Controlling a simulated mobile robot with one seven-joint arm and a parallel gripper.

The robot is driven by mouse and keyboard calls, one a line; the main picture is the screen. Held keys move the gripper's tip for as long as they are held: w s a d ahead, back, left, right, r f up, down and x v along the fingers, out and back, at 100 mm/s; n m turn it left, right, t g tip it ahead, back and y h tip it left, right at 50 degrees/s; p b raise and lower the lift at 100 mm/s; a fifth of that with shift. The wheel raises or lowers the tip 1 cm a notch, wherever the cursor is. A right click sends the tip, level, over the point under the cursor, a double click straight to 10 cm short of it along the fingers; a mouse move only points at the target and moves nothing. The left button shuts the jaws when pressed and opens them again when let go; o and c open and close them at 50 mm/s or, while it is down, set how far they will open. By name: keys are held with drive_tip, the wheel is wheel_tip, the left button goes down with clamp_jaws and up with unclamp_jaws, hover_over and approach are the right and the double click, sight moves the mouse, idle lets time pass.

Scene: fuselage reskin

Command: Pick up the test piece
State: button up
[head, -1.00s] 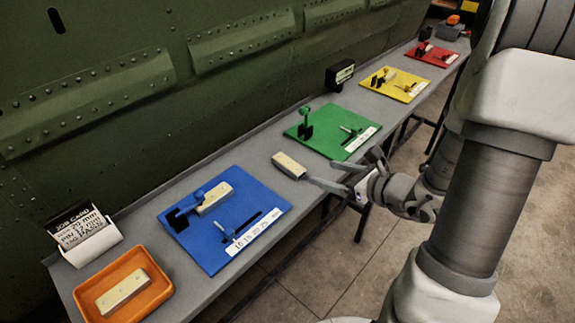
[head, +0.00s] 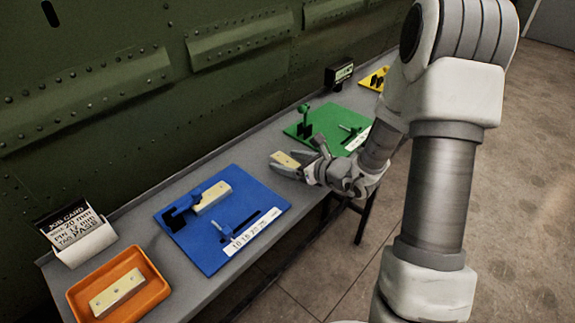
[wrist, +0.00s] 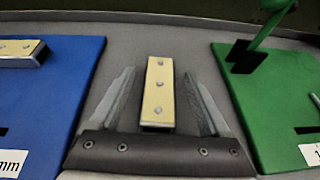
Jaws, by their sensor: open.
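The test piece looks to be the cream block (head: 284,158) lying on the grey bench between the blue and green boards. In the wrist view the block (wrist: 158,92) has a row of three small dots on top and lies between my two fingers. My gripper (head: 290,164) is open, with a finger on each side of the block. In the wrist view my gripper (wrist: 160,100) shows a gap between each finger and the block. Similar cream blocks lie on the blue board (head: 213,196) and in the orange tray (head: 118,294).
The blue board (head: 205,255) with a clamp lies left of my gripper. The green board (head: 325,118) with an upright green lever (head: 304,112) lies to the right. A job card (head: 75,225) stands at the left. The green riveted wall (head: 120,120) runs behind the bench.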

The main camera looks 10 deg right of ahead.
clamp_jaws()
idle(0.4)
drive_tip(key=shift+r, duration=0.1)
